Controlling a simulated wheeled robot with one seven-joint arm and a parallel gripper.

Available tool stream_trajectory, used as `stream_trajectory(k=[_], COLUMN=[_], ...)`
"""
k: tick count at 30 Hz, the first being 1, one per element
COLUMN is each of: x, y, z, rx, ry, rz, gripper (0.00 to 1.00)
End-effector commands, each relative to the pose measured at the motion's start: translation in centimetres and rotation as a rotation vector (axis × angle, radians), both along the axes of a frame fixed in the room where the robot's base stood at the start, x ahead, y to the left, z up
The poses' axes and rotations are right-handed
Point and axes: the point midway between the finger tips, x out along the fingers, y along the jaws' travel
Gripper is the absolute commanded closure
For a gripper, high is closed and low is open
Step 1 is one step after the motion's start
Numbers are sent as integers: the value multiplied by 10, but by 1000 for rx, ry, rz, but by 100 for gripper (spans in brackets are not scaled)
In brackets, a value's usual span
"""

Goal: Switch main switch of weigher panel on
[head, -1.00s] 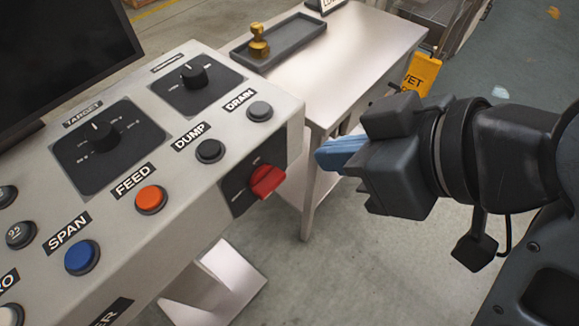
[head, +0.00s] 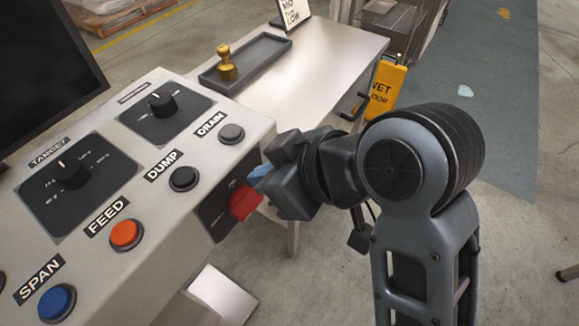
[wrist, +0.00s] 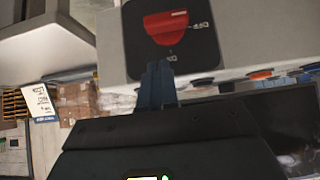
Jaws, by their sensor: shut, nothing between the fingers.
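The weigher panel (head: 150,215) is a light grey slanted console at the left of the head view. Its main switch is a red rotary handle (head: 243,203) on a black plate on the side face. In the wrist view the red handle (wrist: 166,27) sits just beyond my fingertips, with small markings beside and below it that I cannot read surely. My gripper (head: 258,175) has blue fingers, shut and empty, close to the switch plate. In the wrist view the fingertips (wrist: 158,68) point at the plate's lower part; I cannot tell whether they touch it.
The panel top carries a DRAIN button (head: 231,133), a DUMP button (head: 184,179), an orange FEED button (head: 126,234), a blue SPAN button (head: 57,302) and two black knobs. Behind stands a table (head: 330,60) with a grey tray (head: 262,58). A yellow wet-floor sign (head: 384,88) stands beyond.

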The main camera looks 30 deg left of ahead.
Motion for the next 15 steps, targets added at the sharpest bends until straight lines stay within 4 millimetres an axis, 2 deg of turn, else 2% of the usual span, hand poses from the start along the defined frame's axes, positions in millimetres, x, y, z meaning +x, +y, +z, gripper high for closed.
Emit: stream_trajectory(k=[2, 6, 10, 15], x=[0, 0, 0, 0], y=[8, 6, 6, 6], z=[-12, -31, -42, -46], rx=[-3, -2, -2, 0], ry=[3, 2, 2, -1], rz=[0, -1, 0, 0], gripper=[100, 100, 100, 100])
